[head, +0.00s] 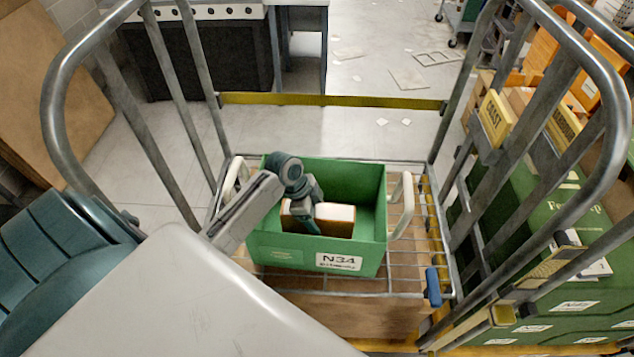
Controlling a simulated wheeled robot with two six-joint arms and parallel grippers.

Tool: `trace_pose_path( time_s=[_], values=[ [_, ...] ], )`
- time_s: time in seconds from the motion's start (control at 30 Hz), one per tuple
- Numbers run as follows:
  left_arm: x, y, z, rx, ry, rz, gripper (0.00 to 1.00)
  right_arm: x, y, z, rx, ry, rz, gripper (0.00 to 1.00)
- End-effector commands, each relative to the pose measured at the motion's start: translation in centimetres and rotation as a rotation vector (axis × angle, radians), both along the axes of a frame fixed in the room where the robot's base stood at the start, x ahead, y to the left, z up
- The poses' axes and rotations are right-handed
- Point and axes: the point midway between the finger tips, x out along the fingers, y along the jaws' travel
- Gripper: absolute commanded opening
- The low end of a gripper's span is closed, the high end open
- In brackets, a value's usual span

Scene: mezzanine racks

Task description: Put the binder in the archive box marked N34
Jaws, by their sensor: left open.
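The green archive box (277,257) stands in a wire trolley, with a white N34 label on its front. A binder (335,213) with a brown-orange cover and a pale top is inside the box, toward the front wall. Its lower part is hidden by that wall. My left gripper (308,222) reaches down into the box at the left part of the binder. It is open, with its fingers partly hidden by the binder and the wrist. My right gripper does not show.
Metal trolley rails (150,100) rise on both sides of the box. A yellow bar (330,101) crosses behind it. White handles (402,205) flank the box. More green labelled boxes (560,240) stand at the right. The floor beyond is mostly clear, with scattered papers.

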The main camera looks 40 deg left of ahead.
Motion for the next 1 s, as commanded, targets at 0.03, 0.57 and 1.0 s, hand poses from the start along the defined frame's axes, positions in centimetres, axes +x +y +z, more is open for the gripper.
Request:
trace_pose_path(
  time_s=[0.03, 0.57, 1.0],
  values=[
    [-0.1, 0.3, 1.2, 0.002, 0.000, 0.000, 0.74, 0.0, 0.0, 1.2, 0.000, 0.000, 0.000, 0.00],
    [-1.5, 3.1, 8.3, 0.004, -0.002, -0.002, 0.74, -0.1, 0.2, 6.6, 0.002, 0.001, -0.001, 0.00],
    [-2.0, 3.8, 10.4, 0.000, 0.000, 0.000, 0.74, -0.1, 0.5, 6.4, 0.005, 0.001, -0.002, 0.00]
  ],
)
